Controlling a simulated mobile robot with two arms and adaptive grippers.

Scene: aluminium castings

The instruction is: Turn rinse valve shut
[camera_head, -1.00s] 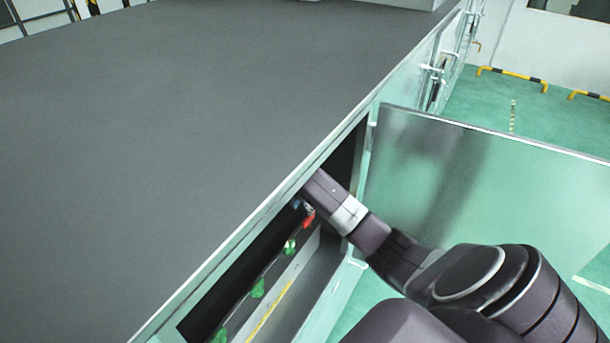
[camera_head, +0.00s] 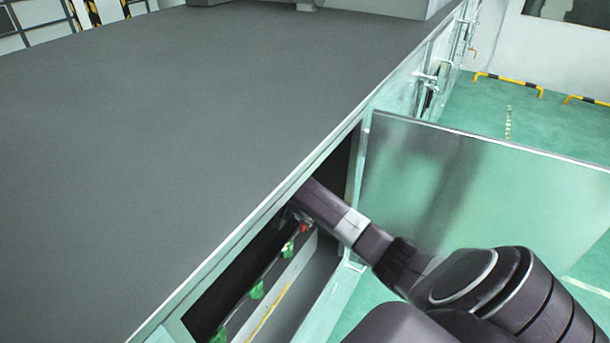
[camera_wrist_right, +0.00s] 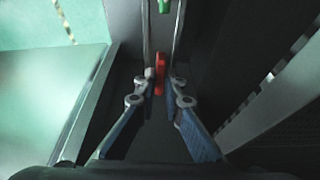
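The rinse valve appears to be the red handle (camera_wrist_right: 160,72) in the right wrist view. It also shows as a small red spot (camera_head: 304,228) inside the open cabinet bay in the head view. My right gripper (camera_wrist_right: 161,84) reaches into the bay, its two fingers on either side of the red handle. A narrow gap seems to show beside the handle, so the fingers look open around it; contact is hard to judge. In the head view the right gripper (camera_head: 298,213) is mostly hidden under the cabinet's top edge. My left gripper is out of view.
Several green handles (camera_head: 257,290) line the bay on the near side of the red one; one green handle (camera_wrist_right: 164,6) shows in the wrist view. The grey cabinet top (camera_head: 180,150) overhangs the bay.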

